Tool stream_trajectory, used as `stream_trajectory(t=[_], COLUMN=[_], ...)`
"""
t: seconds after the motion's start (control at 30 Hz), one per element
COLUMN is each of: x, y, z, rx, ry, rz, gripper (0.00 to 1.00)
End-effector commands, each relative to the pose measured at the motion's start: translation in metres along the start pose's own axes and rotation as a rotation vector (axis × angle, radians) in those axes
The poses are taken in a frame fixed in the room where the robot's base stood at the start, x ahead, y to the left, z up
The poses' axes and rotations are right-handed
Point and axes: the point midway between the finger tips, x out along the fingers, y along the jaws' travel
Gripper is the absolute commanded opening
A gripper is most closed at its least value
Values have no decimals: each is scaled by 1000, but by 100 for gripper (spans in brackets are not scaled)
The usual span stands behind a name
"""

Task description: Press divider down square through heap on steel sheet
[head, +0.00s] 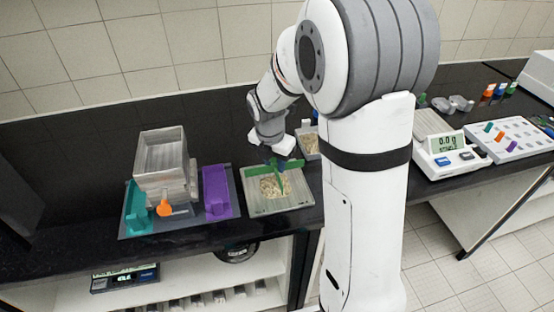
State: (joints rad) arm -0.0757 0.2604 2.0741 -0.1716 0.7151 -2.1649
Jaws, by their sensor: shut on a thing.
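The steel sheet (254,206) lies on the black bench, left of my arm. A heap (269,187) of pale, grainy material lies in the middle of it. My gripper (279,160) is over the back of the sheet, pointing down, shut on the green divider (281,180). The divider stands on edge at the heap, with its lower part against or in the grains. I cannot tell whether its bottom edge touches the sheet or whether it is exactly square. My arm hides part of the gripper's surroundings on the right.
Left of the sheet stands a sieve shaker (162,165) with a teal block (138,207), an orange knob (165,208) and a purple block (216,191). A tray of grains (309,144) sits behind the sheet. A balance (443,155) and a white rack (508,139) stand far right.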

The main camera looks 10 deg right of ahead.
Motion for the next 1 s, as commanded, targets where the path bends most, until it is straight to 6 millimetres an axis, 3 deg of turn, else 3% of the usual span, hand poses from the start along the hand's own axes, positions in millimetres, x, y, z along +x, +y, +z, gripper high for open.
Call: stream_trajectory(t=[0.6, 1.0], x=[52, 59], y=[-1, -1], z=[-7, -7], rx=[2, 3], ry=[1, 0], rz=[-2, -1], gripper=[2, 2])
